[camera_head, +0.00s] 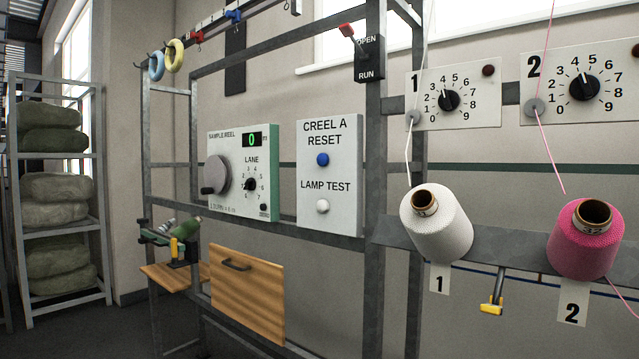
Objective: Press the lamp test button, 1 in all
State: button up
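The lamp test button (322,206) is a white round button on the lower part of a pale panel (343,222), under the words LAMP TEST. A blue round button (322,159) sits above it on the same panel, under the words CREEL A RESET. Both buttons show unobstructed in the head view. My gripper is not in view.
A sample reel box (240,205) stands left of the panel. A wooden drawer (247,293) is below. A grey post and a red-tipped OPEN/RUN lever (346,30) are to the right. White (437,226) and pink (583,240) yarn cones protrude at right.

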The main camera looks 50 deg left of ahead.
aim_at(322, 206)
jog(key=u, duration=1.75)
